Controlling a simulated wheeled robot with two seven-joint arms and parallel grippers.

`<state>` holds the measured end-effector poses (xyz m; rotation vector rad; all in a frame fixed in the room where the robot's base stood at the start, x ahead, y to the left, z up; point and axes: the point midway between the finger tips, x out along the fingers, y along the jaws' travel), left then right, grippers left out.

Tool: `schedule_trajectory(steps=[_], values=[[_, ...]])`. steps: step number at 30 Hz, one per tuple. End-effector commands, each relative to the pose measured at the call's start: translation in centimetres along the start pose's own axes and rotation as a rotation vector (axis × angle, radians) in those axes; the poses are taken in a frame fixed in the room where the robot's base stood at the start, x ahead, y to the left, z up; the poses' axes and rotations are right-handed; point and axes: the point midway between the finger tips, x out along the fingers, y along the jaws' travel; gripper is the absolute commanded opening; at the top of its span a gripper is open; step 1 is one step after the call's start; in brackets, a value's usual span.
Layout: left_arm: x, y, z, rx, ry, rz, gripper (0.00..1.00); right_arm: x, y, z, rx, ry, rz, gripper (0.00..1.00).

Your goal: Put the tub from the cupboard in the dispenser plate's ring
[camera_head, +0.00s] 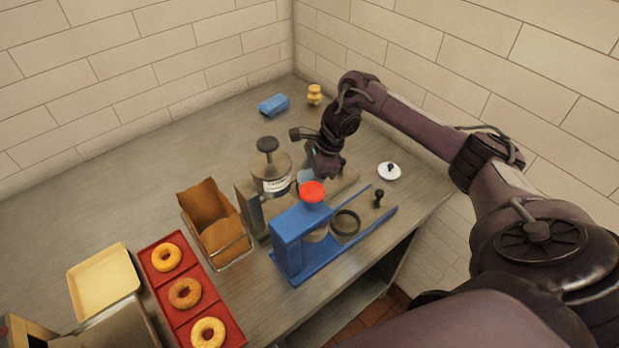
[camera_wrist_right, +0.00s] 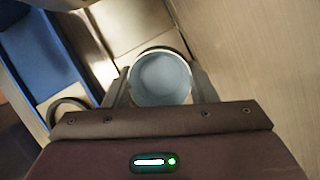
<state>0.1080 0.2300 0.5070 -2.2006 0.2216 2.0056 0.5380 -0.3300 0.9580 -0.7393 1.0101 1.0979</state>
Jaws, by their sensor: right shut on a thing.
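My right gripper (camera_head: 318,174) is shut on a small round tub with a pale blue inside (camera_head: 306,177). In the right wrist view the tub (camera_wrist_right: 160,79) sits between the two fingers, its open top facing the camera, and looks empty. A dark ring (camera_head: 345,222) lies beside the blue press frame (camera_head: 290,233), nearer the front edge than the tub. The ring also shows partly at the left of the wrist view (camera_wrist_right: 66,107). A labelled canister machine (camera_head: 271,176) with a dark knob stands just left of the tub. My left gripper is not in view.
A red tray (camera_head: 173,284) of donuts, a wire basket with brown paper (camera_head: 215,222) and a yellow tray (camera_head: 103,281) stand left. A white lid (camera_head: 389,173) lies right. A blue block (camera_head: 273,105) and yellow item (camera_head: 314,95) sit at the back. The left-back counter is clear.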

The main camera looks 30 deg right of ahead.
Motion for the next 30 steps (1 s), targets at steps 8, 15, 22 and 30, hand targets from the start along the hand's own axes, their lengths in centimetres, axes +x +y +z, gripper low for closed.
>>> schedule_trajectory(steps=[8,15,22,30], values=[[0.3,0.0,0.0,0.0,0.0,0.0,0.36,0.2,0.1,-0.1,0.0,0.002,0.003,0.73],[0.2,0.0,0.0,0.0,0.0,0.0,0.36,0.1,0.1,-0.1,0.0,0.001,0.001,0.73],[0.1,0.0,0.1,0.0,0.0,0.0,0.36,-1.6,-0.2,-0.1,-0.002,0.001,-0.004,0.73],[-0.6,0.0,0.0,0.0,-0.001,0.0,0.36,-8.3,-0.2,0.2,-0.002,0.003,-0.007,0.73]])
